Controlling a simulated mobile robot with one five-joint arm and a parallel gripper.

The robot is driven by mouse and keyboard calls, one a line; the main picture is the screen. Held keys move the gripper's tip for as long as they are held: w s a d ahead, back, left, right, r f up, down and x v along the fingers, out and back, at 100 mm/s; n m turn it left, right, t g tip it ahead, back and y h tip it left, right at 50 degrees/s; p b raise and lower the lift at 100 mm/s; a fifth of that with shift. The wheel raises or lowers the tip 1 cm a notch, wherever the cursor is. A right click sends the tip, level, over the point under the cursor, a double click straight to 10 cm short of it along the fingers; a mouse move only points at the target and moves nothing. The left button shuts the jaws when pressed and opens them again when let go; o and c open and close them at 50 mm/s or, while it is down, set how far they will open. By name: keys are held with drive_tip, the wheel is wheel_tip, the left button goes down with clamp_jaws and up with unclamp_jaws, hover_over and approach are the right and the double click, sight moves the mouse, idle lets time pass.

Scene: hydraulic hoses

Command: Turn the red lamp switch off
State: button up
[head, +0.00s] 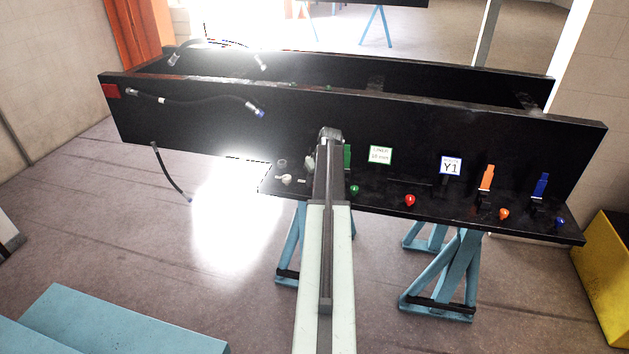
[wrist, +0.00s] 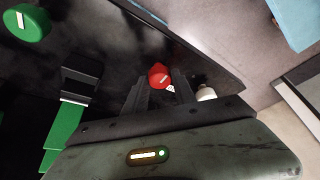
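In the wrist view a red knob (wrist: 158,76) with a white mark shows between the two fingers of my gripper (wrist: 160,92). The fingers are apart on either side of it; I cannot tell whether they touch it. In the head view my gripper (head: 330,135) is at the black panel, by a green lever (head: 348,157), and my arm hides what is behind it. A red knob (head: 409,200) sits on the shelf right of my gripper in the head view. I cannot tell if both views show the same red knob. No lit lamp is identifiable.
A green knob (wrist: 27,22) sits left of my gripper in the wrist view. Orange (head: 487,177) and blue (head: 541,186) levers stand farther right on the black shelf. Pale fittings (head: 286,180) lie left of my arm. Black hoses (head: 205,100) hang on the panel's left.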

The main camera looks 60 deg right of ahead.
drive_tip(key=shift+o, duration=1.4)
drive_tip(key=p+v, duration=0.7)
drive_tip(key=shift+s+r, duration=0.15)
drive_tip(key=shift+r, duration=0.2)
